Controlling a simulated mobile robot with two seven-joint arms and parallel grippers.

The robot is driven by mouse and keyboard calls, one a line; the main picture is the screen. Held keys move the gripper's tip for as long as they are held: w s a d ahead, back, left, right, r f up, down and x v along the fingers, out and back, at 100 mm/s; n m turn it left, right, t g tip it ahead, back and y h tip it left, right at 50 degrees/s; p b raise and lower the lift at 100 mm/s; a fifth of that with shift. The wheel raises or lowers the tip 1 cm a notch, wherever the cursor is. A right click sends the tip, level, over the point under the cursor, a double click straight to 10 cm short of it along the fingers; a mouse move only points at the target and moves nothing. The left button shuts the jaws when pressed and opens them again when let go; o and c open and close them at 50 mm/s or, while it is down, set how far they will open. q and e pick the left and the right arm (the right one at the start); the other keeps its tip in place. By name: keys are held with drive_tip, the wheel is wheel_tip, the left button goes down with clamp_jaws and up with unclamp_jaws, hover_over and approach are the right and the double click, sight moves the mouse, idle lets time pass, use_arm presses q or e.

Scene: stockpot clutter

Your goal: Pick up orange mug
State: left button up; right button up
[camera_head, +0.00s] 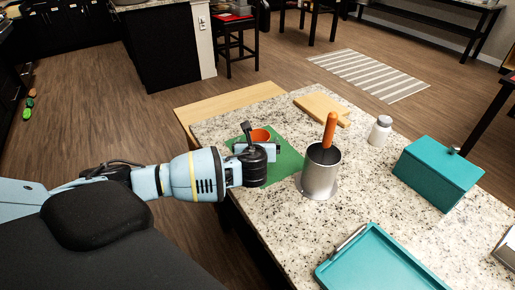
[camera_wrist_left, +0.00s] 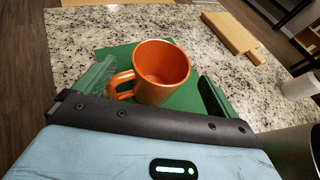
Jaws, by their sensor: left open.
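The orange mug (camera_wrist_left: 160,74) stands on a green mat (camera_wrist_left: 118,54), with its handle toward the lower left in the left wrist view. In the head view the mug (camera_head: 261,135) shows only its upper part behind my left gripper (camera_head: 262,150). In the left wrist view my left gripper (camera_wrist_left: 152,88) is open, with one green finger on each side of the mug. The left finger is close to the handle; I cannot tell whether it touches. My right gripper is in neither view.
A metal pot (camera_head: 319,176) with an orange-handled tool (camera_head: 330,128) stands just right of the mat. A cutting board (camera_head: 322,108), white bottle (camera_head: 380,131), teal box (camera_head: 437,173) and teal tray (camera_head: 376,262) stand on the speckled counter (camera_head: 290,235).

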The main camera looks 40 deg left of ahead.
sight(259, 134)
use_arm(q)
drive_tip(key=x, duration=0.3)
drive_tip(key=shift+w+f+b, duration=0.2)
drive_tip(key=shift+b, duration=0.1)
drive_tip(key=shift+w+a+f, duration=0.15)
drive_tip(key=shift+w+a, duration=0.2)
drive_tip(key=shift+w, duration=0.2)
drive_tip(key=c, duration=1.3)
drive_tip(key=shift+c, duration=0.2)
